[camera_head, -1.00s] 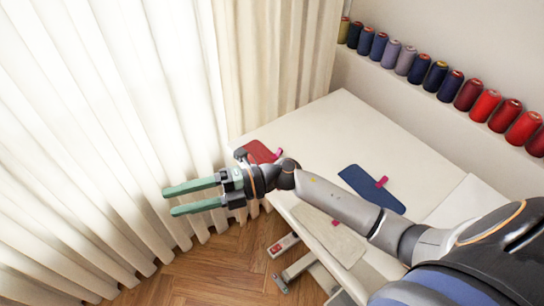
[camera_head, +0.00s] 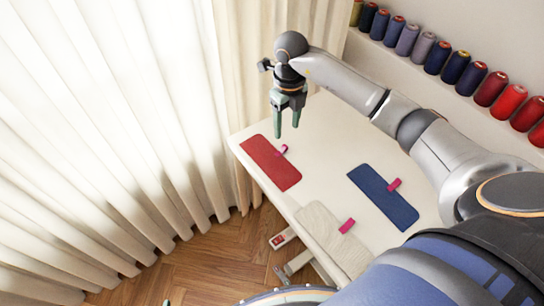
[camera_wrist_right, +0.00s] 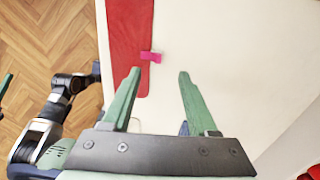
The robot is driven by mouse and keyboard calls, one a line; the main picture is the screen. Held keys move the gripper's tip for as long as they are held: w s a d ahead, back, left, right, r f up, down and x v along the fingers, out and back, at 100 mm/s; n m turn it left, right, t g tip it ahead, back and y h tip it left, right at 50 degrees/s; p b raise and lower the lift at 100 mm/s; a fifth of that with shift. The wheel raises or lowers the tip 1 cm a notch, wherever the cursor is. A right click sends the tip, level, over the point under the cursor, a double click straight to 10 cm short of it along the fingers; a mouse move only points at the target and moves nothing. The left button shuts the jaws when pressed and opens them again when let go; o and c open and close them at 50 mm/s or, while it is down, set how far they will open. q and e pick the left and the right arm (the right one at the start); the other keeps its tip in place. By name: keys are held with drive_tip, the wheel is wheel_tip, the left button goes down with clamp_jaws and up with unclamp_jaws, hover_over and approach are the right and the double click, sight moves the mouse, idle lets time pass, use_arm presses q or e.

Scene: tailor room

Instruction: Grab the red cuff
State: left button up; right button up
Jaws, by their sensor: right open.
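The red cuff (camera_head: 268,165) lies flat at the far left end of the white table, with a pink tag (camera_head: 283,149) on its right edge. My right gripper (camera_head: 287,131) is open and empty, pointing down above the table just beyond the cuff. In the right wrist view, the red cuff (camera_wrist_right: 128,35) runs along the table's left edge. Its pink tag (camera_wrist_right: 151,57) shows just ahead of the right gripper's fingertips (camera_wrist_right: 160,73). A green fingertip, seemingly of my left gripper (camera_head: 167,302), barely shows at the bottom edge; its jaws cannot be judged.
A blue cuff (camera_head: 383,199) and a beige cuff (camera_head: 325,235), each with a pink tag, lie on the white table (camera_head: 330,150). Thread spools (camera_head: 437,57) line a ledge at the back right. Pale curtains (camera_head: 110,130) hang at the left.

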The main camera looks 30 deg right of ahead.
sight(284, 146)
drive_tip(key=shift+a+f+p, duration=0.15)
drive_tip(key=shift+a+f, duration=0.05)
drive_tip(key=shift+f, duration=1.5)
drive_tip(key=shift+a+f+p, duration=0.15)
drive_tip(key=shift+f, duration=1.55)
clamp_jaws()
